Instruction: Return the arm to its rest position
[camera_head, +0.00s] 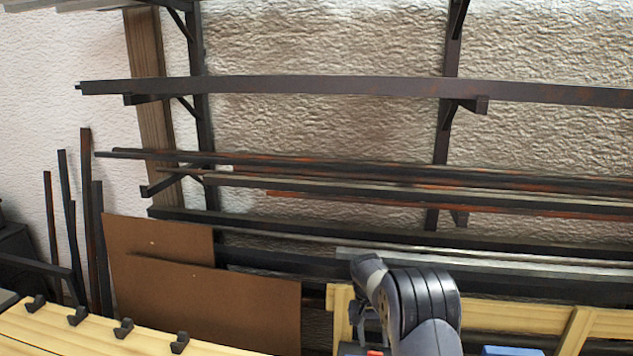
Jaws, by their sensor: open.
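My arm rises from the bottom edge, right of the middle, in the head view. Its grey and black links bend over to the left and then down. My gripper (364,318) hangs below the bend and shows only in small part, dark and narrow. It is open, and I see nothing held in it. The fingertips are hard to make out against the pale wood and dark gap behind them.
A rack of long metal bars (330,88) spans the wall behind. Brown sheets (200,300) lean at lower left, behind a wooden board with black hooks (124,328). A pale wooden frame (520,316) stands right of my arm. A blue item (512,351) shows at the bottom.

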